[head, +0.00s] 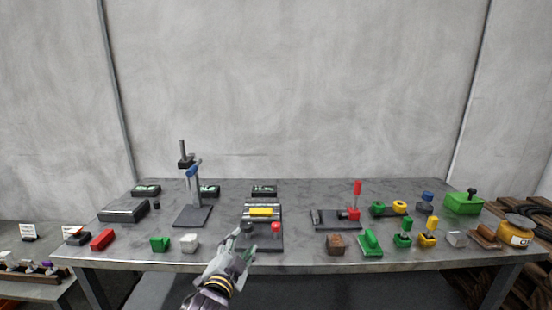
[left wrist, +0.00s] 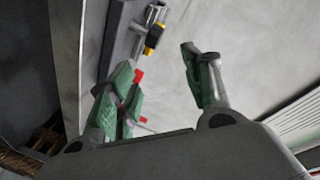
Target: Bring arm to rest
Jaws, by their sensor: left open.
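My left gripper (head: 238,256) reaches in from the bottom middle of the head view, at the table's front edge. Its fingers are apart and nothing shows between them. In the left wrist view the two green-padded fingers (left wrist: 165,82) stand wide apart. Just beyond the fingertips in the head view is a dark fixture (head: 268,244) with a red knob (head: 276,228) and a dark knob (head: 247,227). A yellow block (head: 261,212) lies behind them. I cannot tell whether the gripper touches the fixture. My right gripper is not in view.
The grey table (head: 310,262) is crowded. A tall stand (head: 190,213) rises on the left and a red-handled clamp (head: 356,200) on the right. Green (head: 160,243) and white (head: 190,243) blocks sit left of the gripper, a brown block (head: 335,242) right. A wall stands behind.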

